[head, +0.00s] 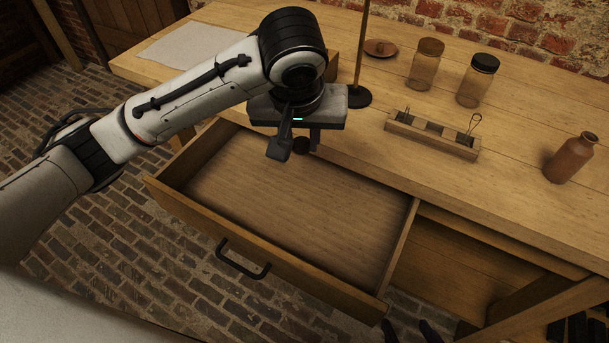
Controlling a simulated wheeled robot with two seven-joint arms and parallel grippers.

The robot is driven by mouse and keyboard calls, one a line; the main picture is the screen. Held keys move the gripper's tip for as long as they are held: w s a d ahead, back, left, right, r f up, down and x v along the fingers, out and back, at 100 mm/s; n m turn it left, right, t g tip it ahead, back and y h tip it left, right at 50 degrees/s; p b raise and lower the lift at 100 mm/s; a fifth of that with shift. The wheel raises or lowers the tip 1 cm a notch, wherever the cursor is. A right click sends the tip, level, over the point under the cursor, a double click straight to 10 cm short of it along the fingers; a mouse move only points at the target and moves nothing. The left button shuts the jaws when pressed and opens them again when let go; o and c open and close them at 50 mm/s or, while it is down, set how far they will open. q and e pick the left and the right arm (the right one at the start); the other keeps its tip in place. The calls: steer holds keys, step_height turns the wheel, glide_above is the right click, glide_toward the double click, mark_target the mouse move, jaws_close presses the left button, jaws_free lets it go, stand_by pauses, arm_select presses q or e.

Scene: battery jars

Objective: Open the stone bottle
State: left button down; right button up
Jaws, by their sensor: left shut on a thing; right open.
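The stone bottle (571,158), brown with a narrow neck, stands upright at the right of the table. Its mouth looks dark, and I cannot tell whether a stopper is in it. My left gripper (297,150) is over the back of the open drawer, far to the left of the bottle. It is shut on a small dark round thing (301,146), mostly hidden between the fingers. My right gripper (408,331) shows only as dark fingertips at the bottom edge, open and apart from the bottle.
The empty drawer (270,200) is pulled out at the front. A wooden rack (432,137) with wire pieces, two glass jars (425,68) (477,82), a small dish (380,48) and a rod on a base (357,96) stand on the table. A pale sheet (200,45) lies at left.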

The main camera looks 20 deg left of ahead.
arm_select(q)
step_height(320, 180, down, 13)
steer(key=shift+r+b, duration=0.1)
steer(key=shift+b, duration=1.15)
steer(key=w, duration=0.2)
steer(key=w+a, duration=0.1)
steer(key=w, duration=0.1)
steer(key=shift+b, duration=0.4)
steer(key=shift+s+f, duration=0.1)
steer(key=shift+f, duration=0.55)
steer(key=shift+d, duration=0.1)
steer(key=shift+f, duration=0.2)
steer(key=c, duration=1.5)
jaws_free()
steer(key=shift+o, duration=0.2)
